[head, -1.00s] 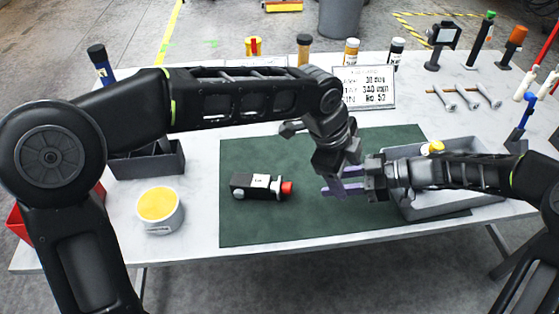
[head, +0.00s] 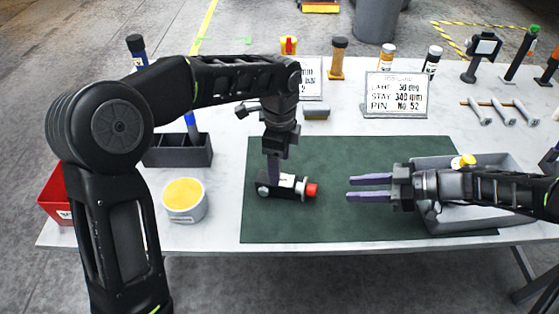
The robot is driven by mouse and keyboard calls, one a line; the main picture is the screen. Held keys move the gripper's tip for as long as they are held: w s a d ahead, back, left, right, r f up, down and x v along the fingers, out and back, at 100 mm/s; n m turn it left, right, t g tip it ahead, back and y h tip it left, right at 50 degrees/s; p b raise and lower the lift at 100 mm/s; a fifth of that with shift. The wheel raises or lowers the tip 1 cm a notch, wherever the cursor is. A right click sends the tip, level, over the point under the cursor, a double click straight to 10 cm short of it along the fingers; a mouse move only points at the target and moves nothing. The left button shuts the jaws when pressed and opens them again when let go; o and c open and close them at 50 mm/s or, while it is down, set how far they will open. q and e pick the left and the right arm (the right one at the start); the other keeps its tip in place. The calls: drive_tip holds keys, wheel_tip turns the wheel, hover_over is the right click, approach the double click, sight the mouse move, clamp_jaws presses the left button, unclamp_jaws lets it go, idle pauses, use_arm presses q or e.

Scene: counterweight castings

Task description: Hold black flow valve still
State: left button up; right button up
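The black flow valve (head: 297,189), with a red cap on its right end and a white label on top, lies on the green mat (head: 330,220). My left gripper (head: 273,178) points straight down onto the black body, left of the label. Its fingers overlap each other in this view, so I cannot see whether they close on the valve. My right gripper (head: 370,188) is open and empty. Its two purple fingers point left toward the red cap, with a gap between them and the cap.
A grey tray (head: 493,217) lies partly behind my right arm, with a yellow-capped item near it. A tub with a yellow top (head: 184,197) and a dark divided bin (head: 180,153) stand to the left. A sign (head: 395,95) stands behind the mat. The mat's front is clear.

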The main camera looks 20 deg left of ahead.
sight(281, 186)
use_arm(q)
wheel_tip(281, 186, down, 8)
drive_tip(key=shift+r, duration=0.2)
idle(0.3)
clamp_jaws()
idle(0.6)
